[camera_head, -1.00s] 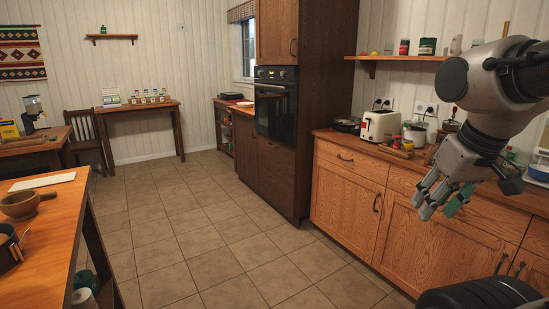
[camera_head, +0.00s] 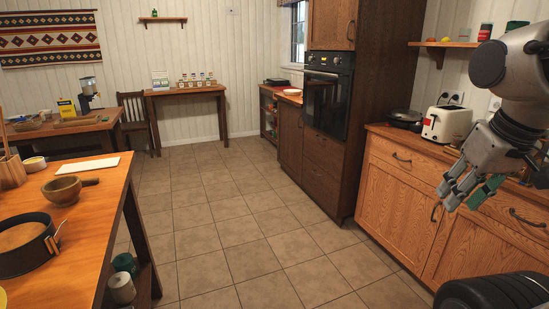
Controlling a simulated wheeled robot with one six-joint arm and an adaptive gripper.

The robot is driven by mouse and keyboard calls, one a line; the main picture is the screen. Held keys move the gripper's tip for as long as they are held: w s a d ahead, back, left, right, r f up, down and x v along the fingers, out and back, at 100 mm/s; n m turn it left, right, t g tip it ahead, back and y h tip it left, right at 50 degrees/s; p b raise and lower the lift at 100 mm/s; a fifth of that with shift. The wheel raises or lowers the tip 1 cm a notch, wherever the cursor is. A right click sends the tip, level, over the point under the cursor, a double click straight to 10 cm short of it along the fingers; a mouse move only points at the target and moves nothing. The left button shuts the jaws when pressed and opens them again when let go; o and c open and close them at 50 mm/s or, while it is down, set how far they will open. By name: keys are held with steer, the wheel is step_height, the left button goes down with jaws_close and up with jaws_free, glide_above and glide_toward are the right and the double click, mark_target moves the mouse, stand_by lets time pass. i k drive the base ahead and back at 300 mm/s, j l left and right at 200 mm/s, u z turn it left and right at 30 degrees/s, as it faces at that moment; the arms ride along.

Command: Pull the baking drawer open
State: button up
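Several closed drawers are in view, and no label shows which one is the baking drawer. A light oak drawer (camera_head: 405,172) with a dark handle sits under the right counter. Another oak drawer (camera_head: 515,212) is further right, partly behind my gripper. A dark wood drawer (camera_head: 322,150) lies below the oven. My gripper (camera_head: 471,192) hangs at the right, in front of the oak cabinets in the picture.
A wooden table (camera_head: 100,205) with a bowl (camera_head: 62,190) and a round pan (camera_head: 25,245) stands close on the left. The tiled floor (camera_head: 225,220) between it and the cabinets is clear. A toaster (camera_head: 445,123) stands on the right counter. A chair (camera_head: 135,115) is at the back.

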mark_target(328, 152)
steer(key=i+j, duration=0.1)
steer(key=i, duration=3.95)
steer(key=l+z, duration=0.05)
steer(key=l, duration=0.05)
